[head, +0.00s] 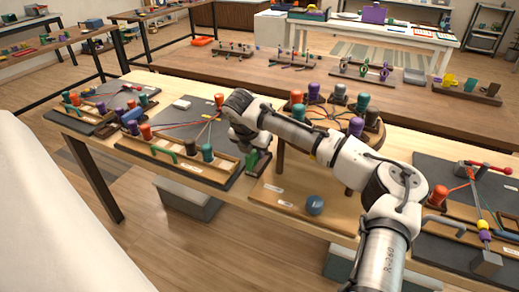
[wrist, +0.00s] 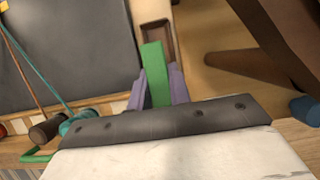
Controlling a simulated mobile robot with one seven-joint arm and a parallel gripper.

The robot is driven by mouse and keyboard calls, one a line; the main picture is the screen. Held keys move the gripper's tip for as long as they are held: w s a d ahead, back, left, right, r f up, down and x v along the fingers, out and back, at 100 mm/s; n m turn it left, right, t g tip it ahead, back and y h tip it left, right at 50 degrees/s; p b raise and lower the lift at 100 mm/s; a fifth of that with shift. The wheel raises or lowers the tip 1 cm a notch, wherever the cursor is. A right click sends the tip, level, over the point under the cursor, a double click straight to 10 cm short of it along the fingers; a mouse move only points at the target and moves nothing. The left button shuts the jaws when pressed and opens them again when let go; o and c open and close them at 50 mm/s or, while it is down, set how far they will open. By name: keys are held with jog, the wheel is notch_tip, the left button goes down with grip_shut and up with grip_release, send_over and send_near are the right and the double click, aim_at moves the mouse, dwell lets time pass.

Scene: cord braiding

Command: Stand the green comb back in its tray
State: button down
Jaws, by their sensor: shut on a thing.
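My gripper (wrist: 160,84) is shut on the green comb (wrist: 153,72), which stands up between its two purple fingers in the wrist view. In the head view the comb (head: 252,161) is a small green patch under my gripper at the table's front part. A small brown wooden tray (wrist: 167,24) with a dark recess lies just beyond the comb's far end in the wrist view. I cannot tell whether the comb touches it. The comb's lower end is hidden behind my gripper.
A dark mat (wrist: 70,45) lies left of the comb. A teal bobbin (wrist: 80,122), a brown bobbin (wrist: 45,130) and a green bent bar (wrist: 38,157) sit near it. A round braiding stand with several bobbins (head: 338,93) is close on the right. A blue ball (head: 315,205) lies in front.

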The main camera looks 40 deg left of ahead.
jog(key=w+f, duration=0.2)
jog(key=shift+w+a+p, duration=0.25)
jog(key=shift+w+p, duration=0.05)
jog(key=shift+p, duration=0.05)
jog(key=shift+f, duration=0.25)
jog(key=shift+f, duration=0.15)
jog(key=c, duration=1.3)
grip_release()
